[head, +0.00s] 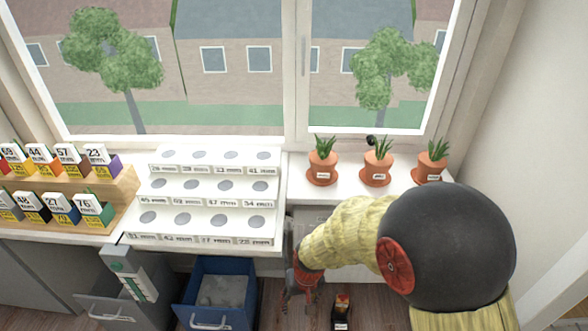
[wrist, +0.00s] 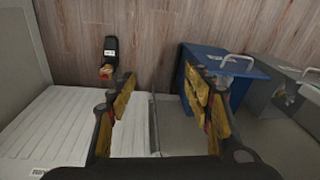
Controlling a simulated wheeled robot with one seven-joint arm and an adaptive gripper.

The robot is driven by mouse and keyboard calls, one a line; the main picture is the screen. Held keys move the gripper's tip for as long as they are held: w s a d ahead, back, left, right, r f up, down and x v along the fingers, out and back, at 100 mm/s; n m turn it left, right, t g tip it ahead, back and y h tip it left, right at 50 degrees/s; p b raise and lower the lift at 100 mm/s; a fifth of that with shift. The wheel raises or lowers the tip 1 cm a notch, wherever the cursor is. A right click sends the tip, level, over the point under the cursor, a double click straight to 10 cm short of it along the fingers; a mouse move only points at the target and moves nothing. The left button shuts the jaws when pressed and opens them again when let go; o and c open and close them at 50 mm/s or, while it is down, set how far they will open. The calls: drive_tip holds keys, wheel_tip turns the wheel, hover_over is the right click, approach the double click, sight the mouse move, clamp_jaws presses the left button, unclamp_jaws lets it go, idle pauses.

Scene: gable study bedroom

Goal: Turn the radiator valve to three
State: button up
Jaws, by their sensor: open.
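The radiator appears as a white ribbed panel (wrist: 62,122) at the lower left of the wrist view. In the head view a pale part of it (head: 312,213) shows under the window sill, mostly behind my arm. I cannot make out a valve or its numbers in either view. My gripper (head: 297,293) hangs low below the sill, right of the blue drawer. In the wrist view my gripper (wrist: 163,88) has its yellow-padded fingers spread wide, with nothing between them. Its fingertips are hard to see in the head view.
An open blue drawer (head: 216,267) and an open grey drawer (head: 98,300) stand left of my gripper. A small black object with an orange-yellow part (wrist: 110,48) is on the wooden floor. Potted plants (head: 376,162) stand on the sill, near my arm.

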drive_tip(key=s+d+r+t+p, duration=0.1)
drive_tip(key=s+d+r, duration=0.4)
drive_tip(key=r, duration=0.7)
drive_tip(key=s+d+r+m+t+p, duration=0.1)
drive_tip(key=s+d+r, duration=0.3)
drive_tip(key=r, duration=0.8)
drive_tip(key=s+d+r+t+h+p, duration=0.1)
drive_tip(key=s+d+r+t+p, duration=0.1)
drive_tip(key=s+d+r, duration=0.3)
drive_tip(key=d+r, duration=0.3)
drive_tip(key=r, duration=0.3)
drive_tip(key=shift+s+d+r+m+t, duration=0.25)
drive_tip(key=shift+s+r+m+t, duration=0.05)
drive_tip(key=shift+s+r+t, duration=0.1)
